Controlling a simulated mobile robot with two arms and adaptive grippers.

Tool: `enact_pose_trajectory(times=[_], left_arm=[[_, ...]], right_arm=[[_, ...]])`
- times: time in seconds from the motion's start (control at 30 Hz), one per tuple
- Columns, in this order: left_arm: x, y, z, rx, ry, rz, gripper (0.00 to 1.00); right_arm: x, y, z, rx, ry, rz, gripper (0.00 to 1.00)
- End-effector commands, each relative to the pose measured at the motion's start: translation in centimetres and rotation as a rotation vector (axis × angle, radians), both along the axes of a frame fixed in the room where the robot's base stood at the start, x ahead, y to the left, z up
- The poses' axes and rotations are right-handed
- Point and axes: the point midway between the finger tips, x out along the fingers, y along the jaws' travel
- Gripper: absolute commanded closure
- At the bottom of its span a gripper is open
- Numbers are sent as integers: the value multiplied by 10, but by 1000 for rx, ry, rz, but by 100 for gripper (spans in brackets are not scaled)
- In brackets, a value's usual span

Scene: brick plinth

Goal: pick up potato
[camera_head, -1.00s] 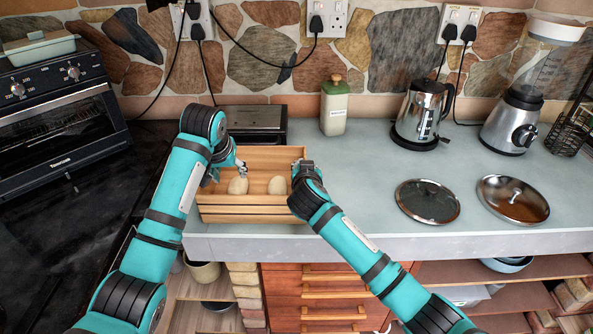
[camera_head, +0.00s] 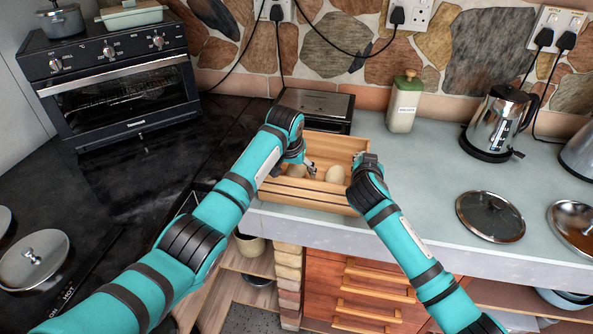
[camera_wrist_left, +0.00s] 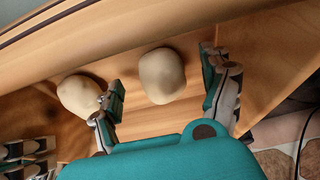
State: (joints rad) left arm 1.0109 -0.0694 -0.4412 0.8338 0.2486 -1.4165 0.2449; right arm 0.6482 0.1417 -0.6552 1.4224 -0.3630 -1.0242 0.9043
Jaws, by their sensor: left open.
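Two pale potatoes lie in a slatted wooden crate (camera_head: 312,196). The left potato (camera_head: 297,171) is partly hidden by my left gripper (camera_head: 307,168), which reaches down into the crate. In the left wrist view, one potato (camera_wrist_left: 161,75) lies between the open fingers of the left gripper (camera_wrist_left: 163,82), with gaps on both sides. The other potato (camera_wrist_left: 80,95) lies just outside one finger, close to it. The right potato (camera_head: 336,174) shows clearly in the head view. My right gripper (camera_head: 366,163) is at the crate's right edge; its fingers are not clear.
A toaster oven (camera_head: 122,82) stands at the left. A dark appliance (camera_head: 314,108) is behind the crate, with a lidded bottle (camera_head: 404,102) and kettle (camera_head: 497,122) farther right. A glass lid (camera_head: 490,216) lies on the right counter. The counter between crate and kettle is clear.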

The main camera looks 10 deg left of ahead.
Motion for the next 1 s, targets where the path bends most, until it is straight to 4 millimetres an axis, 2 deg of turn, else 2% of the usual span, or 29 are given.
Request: enact_pose_trajectory(times=[0.17, 0.43, 0.9, 1.0], left_arm=[[7, -1, -13, 0, 0, 0, 20], [8, -1, -15, 0, -2, 0, 20], [7, -2, -16, -2, -1, -1, 81], [7, -2, -15, -2, -1, -1, 83]], right_arm=[[0, 0, 0, -1, 0, 0, 100], [0, 0, 0, -1, 0, 0, 100], [0, 1, 0, -1, -1, 1, 100], [0, 1, 0, 0, -1, 2, 100]])
